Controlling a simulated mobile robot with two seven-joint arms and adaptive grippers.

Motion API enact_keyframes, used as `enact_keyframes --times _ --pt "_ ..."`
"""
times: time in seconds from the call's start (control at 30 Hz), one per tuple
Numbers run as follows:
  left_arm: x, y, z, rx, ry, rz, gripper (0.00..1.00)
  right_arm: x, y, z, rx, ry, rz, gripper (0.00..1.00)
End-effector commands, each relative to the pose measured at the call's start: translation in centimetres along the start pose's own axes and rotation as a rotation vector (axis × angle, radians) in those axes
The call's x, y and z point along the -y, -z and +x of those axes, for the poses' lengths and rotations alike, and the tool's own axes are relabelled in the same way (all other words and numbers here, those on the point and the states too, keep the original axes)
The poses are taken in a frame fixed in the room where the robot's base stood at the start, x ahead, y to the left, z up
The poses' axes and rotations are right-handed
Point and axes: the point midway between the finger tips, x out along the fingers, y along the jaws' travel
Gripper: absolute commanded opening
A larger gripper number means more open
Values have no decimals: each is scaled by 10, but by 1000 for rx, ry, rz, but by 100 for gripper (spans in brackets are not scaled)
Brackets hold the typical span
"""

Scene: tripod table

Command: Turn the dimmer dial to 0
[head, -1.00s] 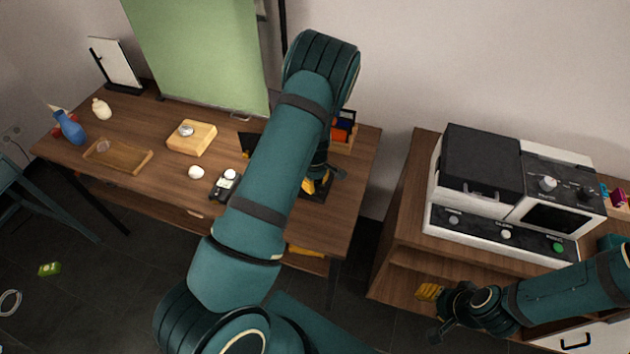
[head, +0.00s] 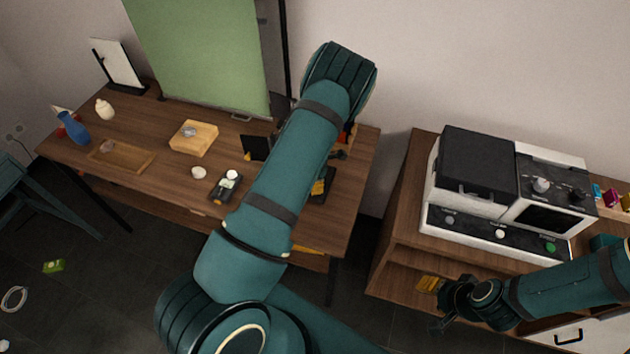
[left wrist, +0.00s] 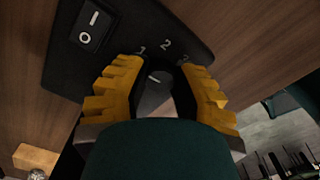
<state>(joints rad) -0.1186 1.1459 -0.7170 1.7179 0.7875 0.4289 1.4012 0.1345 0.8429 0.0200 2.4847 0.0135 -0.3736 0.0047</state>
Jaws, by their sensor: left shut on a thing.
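The dimmer is a black panel (left wrist: 110,62) on the wooden table, with a rocker switch (left wrist: 90,25) marked I and O and the numbers 1, 2 and a partly hidden third. Its grey dial (left wrist: 155,95) has a short pale mark leaning toward the upper left, toward the 1. In the left wrist view, the yellow fingers of my left gripper (left wrist: 158,92) are shut on the dial, one on each side. In the head view, my left arm hides most of this gripper and the dimmer (head: 329,190). My right gripper (head: 436,300) is near the right cabinet, its jaw opening unclear.
A small device with a white knob (head: 222,186), a wooden block (head: 194,138), a tray (head: 121,157) and a blue bottle (head: 73,128) are on the table (head: 160,180). A white machine (head: 470,225) stands on the right cabinet.

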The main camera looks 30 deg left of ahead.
Motion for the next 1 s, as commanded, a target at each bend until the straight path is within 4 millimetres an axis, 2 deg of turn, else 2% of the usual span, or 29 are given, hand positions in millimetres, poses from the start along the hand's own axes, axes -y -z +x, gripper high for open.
enact_keyframes --times 0.6,1.0 --pt "1 0 0 -2 2 -544 0 6 2 -19 0 4 0 47" --pt "1 1 1 -3 2 -723 0 8 3 -24 0 5 0 47"
